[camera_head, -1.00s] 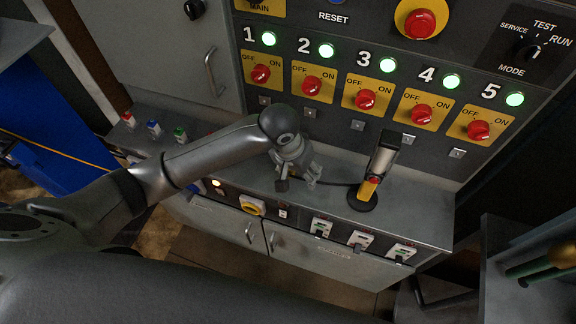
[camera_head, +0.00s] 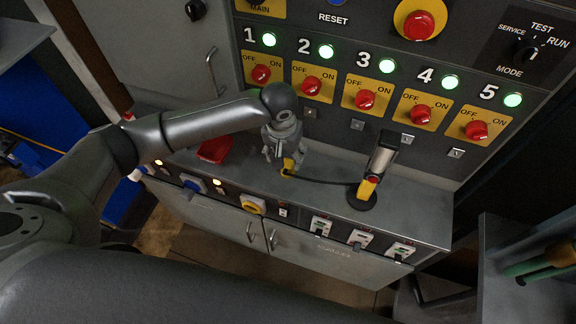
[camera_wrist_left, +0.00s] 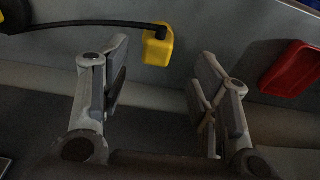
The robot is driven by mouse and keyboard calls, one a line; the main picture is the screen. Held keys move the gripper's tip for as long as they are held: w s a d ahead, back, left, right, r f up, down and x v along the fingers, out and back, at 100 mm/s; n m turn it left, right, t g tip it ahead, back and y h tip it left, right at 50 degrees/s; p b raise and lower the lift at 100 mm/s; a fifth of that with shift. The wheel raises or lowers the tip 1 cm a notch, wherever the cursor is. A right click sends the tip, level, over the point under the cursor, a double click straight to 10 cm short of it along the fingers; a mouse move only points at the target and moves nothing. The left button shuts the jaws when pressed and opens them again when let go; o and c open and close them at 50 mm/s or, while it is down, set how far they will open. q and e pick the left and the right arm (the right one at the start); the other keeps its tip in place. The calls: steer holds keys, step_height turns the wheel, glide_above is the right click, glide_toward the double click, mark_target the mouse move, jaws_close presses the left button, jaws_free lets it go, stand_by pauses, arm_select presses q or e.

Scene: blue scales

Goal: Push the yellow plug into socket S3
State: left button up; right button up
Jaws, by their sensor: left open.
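The yellow plug (camera_head: 290,166) lies on the grey counter below panel numbers 2 and 3, with a black cable running right from it. It also shows in the left wrist view (camera_wrist_left: 157,48), beyond the fingertips and between their lines. My left gripper (camera_head: 282,156) is open above and beside the plug, pointing down; in the wrist view its two fingers (camera_wrist_left: 160,80) stand apart with nothing between them. The counter's front face carries a blue socket (camera_head: 193,183) and a yellow socket (camera_head: 252,205). I cannot read an S3 label. My right gripper is not in view.
The cable ends at a black round base holding a yellow-and-grey handled tool (camera_head: 377,170). A red tray (camera_head: 215,150) lies left of the gripper, partly under my arm. The panel with red knobs (camera_head: 312,85) rises behind.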

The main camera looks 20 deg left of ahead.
mark_target(288, 163)
arm_select(q)
steer(key=shift+w+f, duration=0.2)
steer(key=shift+f, duration=0.8)
steer(key=shift+w+d+f+p, duration=0.15)
steer(key=shift+f+p, duration=0.1)
steer(key=shift+f, duration=0.6)
steer(key=shift+w+a+f+p, duration=0.1)
steer(key=shift+w+f+p, duration=0.1)
steer(key=shift+f, duration=0.7)
steer(key=shift+w+d+f+p, duration=0.1)
steer(key=shift+f+p, duration=0.15)
steer(key=shift+f, duration=0.6)
steer(key=c, duration=1)
